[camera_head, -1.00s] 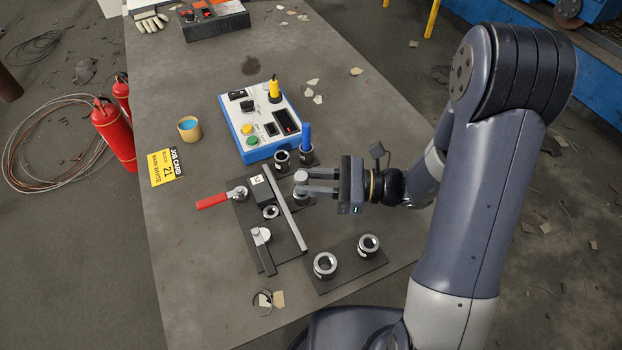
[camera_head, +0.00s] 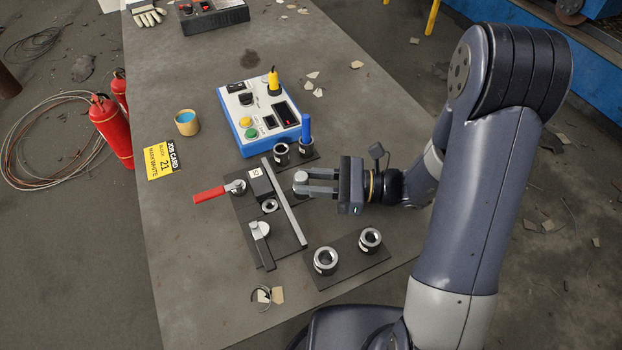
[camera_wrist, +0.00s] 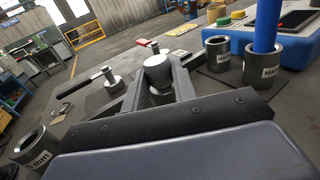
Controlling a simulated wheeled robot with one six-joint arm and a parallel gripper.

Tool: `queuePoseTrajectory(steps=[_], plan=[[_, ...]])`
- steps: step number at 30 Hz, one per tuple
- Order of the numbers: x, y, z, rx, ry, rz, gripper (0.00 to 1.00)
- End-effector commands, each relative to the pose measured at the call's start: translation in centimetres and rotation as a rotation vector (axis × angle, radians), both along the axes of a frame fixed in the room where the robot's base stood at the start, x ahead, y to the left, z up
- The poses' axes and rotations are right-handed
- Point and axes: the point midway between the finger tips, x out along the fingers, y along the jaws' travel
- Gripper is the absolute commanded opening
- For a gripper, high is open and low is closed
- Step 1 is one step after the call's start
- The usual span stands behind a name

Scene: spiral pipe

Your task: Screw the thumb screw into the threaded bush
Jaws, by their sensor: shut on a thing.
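My gripper (camera_head: 303,183) is shut on a silver round-headed piece (camera_head: 300,176), which looks like the thumb screw. In the wrist view the thumb screw (camera_wrist: 158,72) sits between my two fingertips (camera_wrist: 160,88), head up. It is beside the long grey bar (camera_head: 284,200) of the dark fixture plate (camera_head: 287,245). The fingers hide its lower end, so I cannot tell whether it touches a bush below. A small open ring (camera_head: 269,205) lies on the fixture left of the bar; I cannot tell whether this is the threaded bush.
A red-handled lever (camera_head: 209,195) and a dark-armed clamp (camera_head: 262,240) are on the fixture. Bushes (camera_head: 326,260) stand on a front plate. Behind are a blue pin (camera_head: 305,130) in a bush and a control box (camera_head: 252,118).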

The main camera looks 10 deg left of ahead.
Motion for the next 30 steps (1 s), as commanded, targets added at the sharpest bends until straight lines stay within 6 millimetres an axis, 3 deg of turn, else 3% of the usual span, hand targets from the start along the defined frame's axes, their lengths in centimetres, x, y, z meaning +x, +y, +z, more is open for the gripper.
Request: queuePoseTrajectory(steps=[10,20,30], plan=[[0.0,0.0,0.0,0.0,0.0,0.0,0.52],[0.1,-0.5,0.0,0.0,0.0,-0.002,0.52],[0.3,-5.5,-0.1,0.0,-0.002,-0.007,0.52]])
